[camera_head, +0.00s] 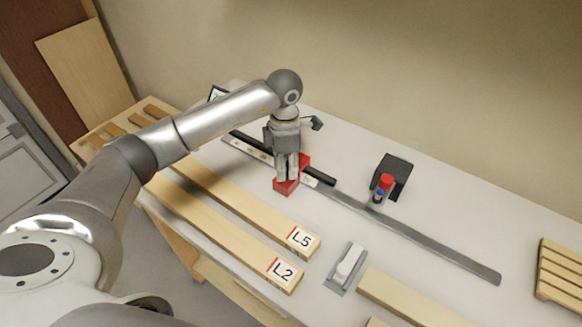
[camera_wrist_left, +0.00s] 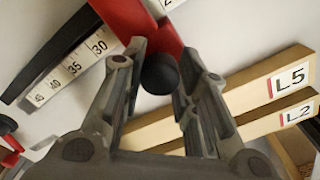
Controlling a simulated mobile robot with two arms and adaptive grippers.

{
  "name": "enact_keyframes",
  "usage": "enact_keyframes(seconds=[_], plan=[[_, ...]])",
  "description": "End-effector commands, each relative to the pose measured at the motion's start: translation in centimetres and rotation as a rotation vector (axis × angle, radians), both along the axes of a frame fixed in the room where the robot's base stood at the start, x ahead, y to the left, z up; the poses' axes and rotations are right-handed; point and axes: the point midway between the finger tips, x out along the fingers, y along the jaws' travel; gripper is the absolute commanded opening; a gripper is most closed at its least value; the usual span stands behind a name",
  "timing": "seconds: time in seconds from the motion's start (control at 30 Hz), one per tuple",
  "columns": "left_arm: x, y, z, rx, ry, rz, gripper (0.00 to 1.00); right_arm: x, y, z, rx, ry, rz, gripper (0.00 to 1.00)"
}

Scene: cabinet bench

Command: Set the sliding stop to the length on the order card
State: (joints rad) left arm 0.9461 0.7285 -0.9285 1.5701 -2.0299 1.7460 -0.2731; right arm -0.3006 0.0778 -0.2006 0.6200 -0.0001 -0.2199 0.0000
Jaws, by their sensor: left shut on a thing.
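The red sliding stop (camera_head: 286,187) sits across the scale rail near the middle of the bench; its red body also shows in the left wrist view (camera_wrist_left: 163,35). My left gripper (camera_head: 288,174) points down over the stop and is shut on its black round knob (camera_wrist_left: 158,74). The white scale (camera_wrist_left: 72,68) shows 30, 35, 40 and 45 left of the stop. Its reading at the stop is hidden by the stop and fingers. A small dark-framed card or screen (camera_head: 217,93) stands behind my arm, too small to read. My right gripper is not in view.
Boards marked L5 (camera_head: 270,217) and L2 (camera_head: 240,243) lie in front of the rail. A grey metal strip (camera_head: 430,245) runs right from the scale. A black holder (camera_head: 394,170) with red and blue items stands behind it. A white-handled block (camera_head: 348,265) lies in front.

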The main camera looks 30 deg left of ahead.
Motion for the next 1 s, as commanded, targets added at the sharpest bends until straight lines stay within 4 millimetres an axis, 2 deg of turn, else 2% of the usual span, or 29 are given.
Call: enact_keyframes(seconds=[0.17, 1.0], plan=[[0.0, 0.3, 0.0, 0.001, -0.001, 0.001, 0.15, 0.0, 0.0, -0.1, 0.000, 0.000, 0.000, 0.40], [0.7, 4.9, 0.0, 0.000, -0.002, 0.002, 0.15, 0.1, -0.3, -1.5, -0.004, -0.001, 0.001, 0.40]])
